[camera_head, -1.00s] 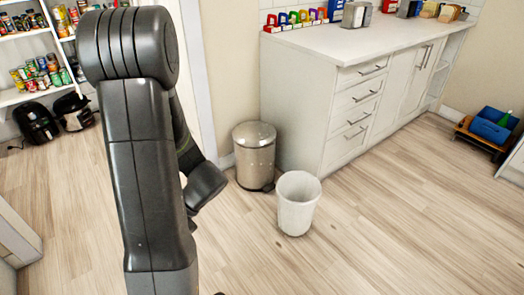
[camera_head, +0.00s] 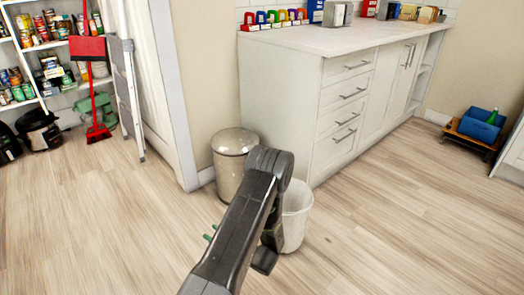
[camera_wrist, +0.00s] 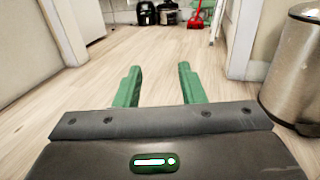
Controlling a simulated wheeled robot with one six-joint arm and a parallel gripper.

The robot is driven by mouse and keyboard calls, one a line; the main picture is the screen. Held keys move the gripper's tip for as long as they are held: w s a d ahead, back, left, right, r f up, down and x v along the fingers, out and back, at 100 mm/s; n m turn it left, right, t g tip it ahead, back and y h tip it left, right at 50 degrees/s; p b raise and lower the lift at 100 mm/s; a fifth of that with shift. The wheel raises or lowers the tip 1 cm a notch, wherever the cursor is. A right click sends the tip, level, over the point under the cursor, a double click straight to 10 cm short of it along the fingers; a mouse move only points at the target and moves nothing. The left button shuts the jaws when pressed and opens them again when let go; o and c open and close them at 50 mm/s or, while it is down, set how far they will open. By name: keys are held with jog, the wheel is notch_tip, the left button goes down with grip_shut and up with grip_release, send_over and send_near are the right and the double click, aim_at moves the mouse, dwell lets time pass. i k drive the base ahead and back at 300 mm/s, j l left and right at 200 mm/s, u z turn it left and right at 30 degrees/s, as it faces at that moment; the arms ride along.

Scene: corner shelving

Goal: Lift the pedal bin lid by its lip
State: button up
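The pedal bin (camera_head: 232,160) is a shiny metal cylinder with a domed lid (camera_head: 234,141), which looks shut. It stands on the floor against the wall, left of the white cabinet. In the wrist view the pedal bin (camera_wrist: 292,70) is at the right edge, its top cut off in part. My gripper (camera_wrist: 157,82) has two green fingers, spread apart with nothing between them. It points across the floor, left of the bin and apart from it.
A white open waste basket (camera_head: 297,212) stands right of the pedal bin, partly behind my arm. A white drawer cabinet (camera_head: 285,110) stands behind them. A red broom and dustpan (camera_head: 92,90) and a stepladder (camera_head: 128,90) lean at the left. The floor at left is clear.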

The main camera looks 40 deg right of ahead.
aim_at(231, 141)
jog(key=i+l+z, duration=0.3)
jog(key=i+l, duration=0.3)
jog(key=i+l+z, duration=0.25)
jog(key=i+l, duration=0.3)
jog(key=i, duration=0.15)
